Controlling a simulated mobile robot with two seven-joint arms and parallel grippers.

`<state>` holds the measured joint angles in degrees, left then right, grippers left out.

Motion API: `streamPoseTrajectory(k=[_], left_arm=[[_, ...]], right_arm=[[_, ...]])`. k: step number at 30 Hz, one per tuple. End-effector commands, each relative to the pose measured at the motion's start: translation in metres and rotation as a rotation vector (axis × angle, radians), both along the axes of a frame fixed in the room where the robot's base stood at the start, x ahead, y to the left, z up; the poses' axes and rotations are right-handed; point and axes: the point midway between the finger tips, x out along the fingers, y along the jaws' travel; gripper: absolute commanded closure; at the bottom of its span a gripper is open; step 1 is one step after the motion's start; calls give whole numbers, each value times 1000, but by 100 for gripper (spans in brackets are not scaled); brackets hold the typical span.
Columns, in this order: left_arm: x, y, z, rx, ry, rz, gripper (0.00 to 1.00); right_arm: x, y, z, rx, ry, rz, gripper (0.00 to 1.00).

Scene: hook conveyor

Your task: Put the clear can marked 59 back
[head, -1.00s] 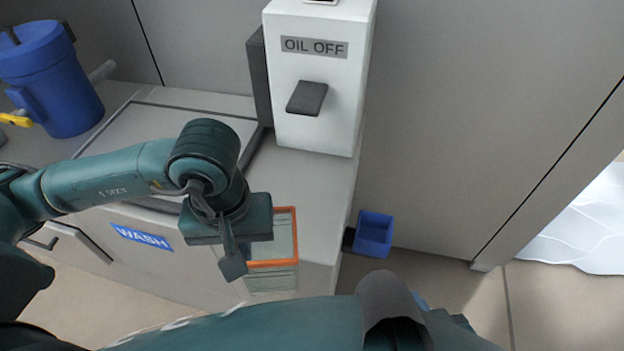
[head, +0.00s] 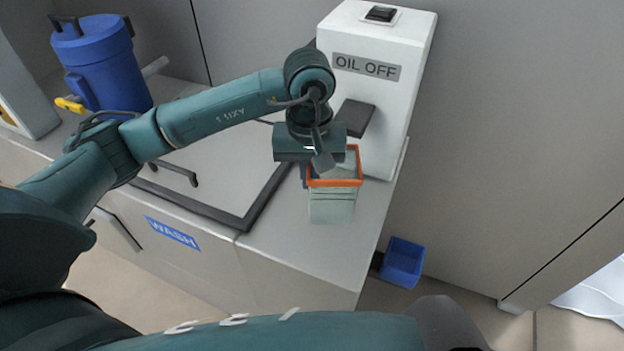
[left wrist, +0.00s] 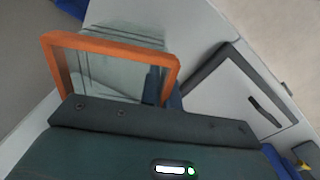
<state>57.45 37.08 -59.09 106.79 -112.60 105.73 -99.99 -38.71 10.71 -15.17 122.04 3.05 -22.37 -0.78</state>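A clear can with an orange rim (head: 332,208) hangs from my left gripper (head: 318,165), over the grey counter in front of the white oil machine. No number on it is readable from here. The left gripper is shut on the can at its upper left side; the fingertips are mostly hidden. The left wrist view shows the can's orange rim (left wrist: 110,42) and clear walls just beyond the gripper body. I cannot tell whether the can's bottom touches the counter. My right gripper is out of view.
The white machine labelled OIL OFF (head: 402,110) has a dark lever (head: 357,117) close behind the left gripper. The counter (head: 300,255) has a WASH label and a dark-framed lid (head: 215,190). A blue canister (head: 105,70) stands back left. A small blue bin (head: 402,262) is lower right.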

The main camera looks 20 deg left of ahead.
Motion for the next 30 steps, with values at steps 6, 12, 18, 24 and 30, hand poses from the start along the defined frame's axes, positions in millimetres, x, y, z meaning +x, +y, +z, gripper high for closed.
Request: streamPoseTrajectory(k=[6, 12, 18, 24, 30], left_arm=[[9, 0, -16, 0, 4, 1, 100], [10, 0, -35, 0, -1, 0, 100], [10, 0, -35, 0, -2, 0, 100], [10, 0, -39, 0, -1, 0, 94], [9, 0, -39, 0, -1, 0, 78]], right_arm=[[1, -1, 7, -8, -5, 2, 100], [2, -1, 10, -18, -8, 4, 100], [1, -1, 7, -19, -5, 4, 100], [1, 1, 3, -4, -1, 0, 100], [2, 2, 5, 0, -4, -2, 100]])
